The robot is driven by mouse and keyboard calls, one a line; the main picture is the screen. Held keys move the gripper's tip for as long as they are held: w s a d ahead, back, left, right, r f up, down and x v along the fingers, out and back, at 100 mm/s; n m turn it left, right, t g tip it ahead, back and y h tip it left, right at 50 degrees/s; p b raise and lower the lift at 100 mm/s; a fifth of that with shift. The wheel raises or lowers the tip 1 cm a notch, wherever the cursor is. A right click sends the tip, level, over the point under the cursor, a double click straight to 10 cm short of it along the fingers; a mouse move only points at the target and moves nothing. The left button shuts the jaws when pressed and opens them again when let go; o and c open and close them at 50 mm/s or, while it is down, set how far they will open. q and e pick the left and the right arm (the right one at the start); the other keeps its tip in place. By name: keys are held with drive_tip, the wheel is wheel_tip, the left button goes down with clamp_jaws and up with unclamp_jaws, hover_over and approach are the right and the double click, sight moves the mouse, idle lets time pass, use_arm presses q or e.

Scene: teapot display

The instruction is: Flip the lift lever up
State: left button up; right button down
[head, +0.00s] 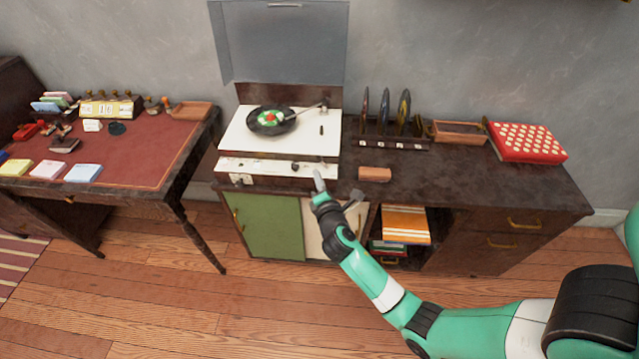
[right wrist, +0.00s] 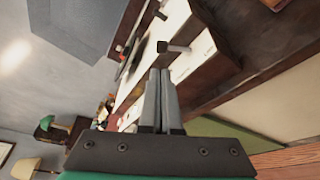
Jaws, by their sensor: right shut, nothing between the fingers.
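The record player (head: 240,130) stands on the dark cabinet with its lid raised. A small dark upright piece (head: 321,130), which may be the lift lever, stands on the white deck right of the record (head: 270,120), near the tonearm (head: 308,108). My right gripper (head: 319,178) is shut and empty at the right end of the white front panel (head: 260,168). In the right wrist view its closed fingers (right wrist: 161,75) point at the player, just short of a dark-ended stub (right wrist: 177,47). I cannot tell whether they touch. My left gripper is out of view.
A brown block (head: 375,174) lies just right of the gripper. A rack (head: 395,142) of upright discs stands behind it. A wooden tray (head: 460,132) and a red dotted box (head: 527,141) are farther right. The raised lid (head: 280,45) stands behind the deck.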

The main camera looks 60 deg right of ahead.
sight(323, 163)
drive_tip(key=b+x, duration=0.1)
drive_tip(key=x, duration=0.4)
drive_tip(key=shift+f+b, duration=0.2)
drive_tip(key=shift+b, duration=0.2)
drive_tip(key=shift+w+d, duration=0.35)
drive_tip(key=shift+d, duration=0.2)
drive_tip(key=shift+r, duration=0.1)
drive_tip(key=shift+s, duration=0.1)
